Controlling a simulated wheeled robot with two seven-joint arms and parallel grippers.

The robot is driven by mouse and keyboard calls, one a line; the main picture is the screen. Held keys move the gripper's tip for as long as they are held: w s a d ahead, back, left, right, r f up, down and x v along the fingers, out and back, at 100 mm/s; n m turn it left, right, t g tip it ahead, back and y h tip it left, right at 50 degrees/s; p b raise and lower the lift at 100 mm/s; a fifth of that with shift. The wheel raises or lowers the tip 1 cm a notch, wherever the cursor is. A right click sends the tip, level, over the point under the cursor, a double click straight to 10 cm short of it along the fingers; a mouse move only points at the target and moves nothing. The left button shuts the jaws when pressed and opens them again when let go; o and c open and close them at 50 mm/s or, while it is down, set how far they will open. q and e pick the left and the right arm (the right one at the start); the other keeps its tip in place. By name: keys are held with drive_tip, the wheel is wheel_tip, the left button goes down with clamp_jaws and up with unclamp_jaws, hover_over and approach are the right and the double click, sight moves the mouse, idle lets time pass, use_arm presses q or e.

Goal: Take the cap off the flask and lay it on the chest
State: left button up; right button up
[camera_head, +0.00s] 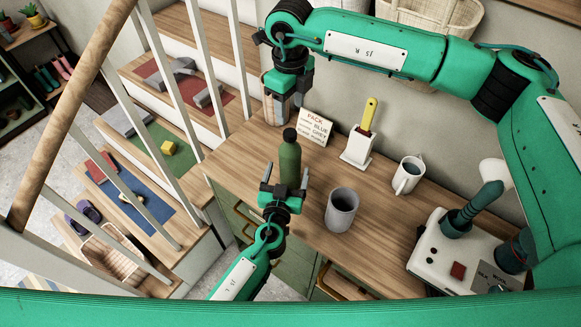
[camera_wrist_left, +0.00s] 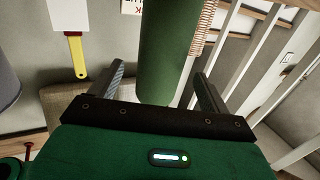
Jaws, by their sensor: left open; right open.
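The green flask (camera_head: 289,163) stands upright near the left edge of the wooden-topped chest (camera_head: 385,222), with its dark cap (camera_head: 290,134) on top. My left gripper (camera_head: 286,174) is open, with one finger on each side of the flask's lower body. In the left wrist view the flask (camera_wrist_left: 163,50) shows between the two spread fingers, and its cap is out of sight. My right gripper (camera_head: 289,104) is open and empty, pointing down just above and behind the cap in the picture. I cannot tell the exact gap.
A grey cup (camera_head: 341,210) stands right of the flask. Behind are a card sign (camera_head: 315,128), a white holder (camera_head: 358,150) with a yellow-handled tool and a white mug (camera_head: 408,175). A white device (camera_head: 450,252) sits right. Stair railings (camera_head: 170,90) rise left. Bare wood lies between cup and mug.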

use_arm(q)
drive_tip(key=w, duration=0.4)
drive_tip(key=w+d, duration=0.1)
drive_tip(key=w, duration=0.1)
drive_tip(key=shift+w, duration=0.15)
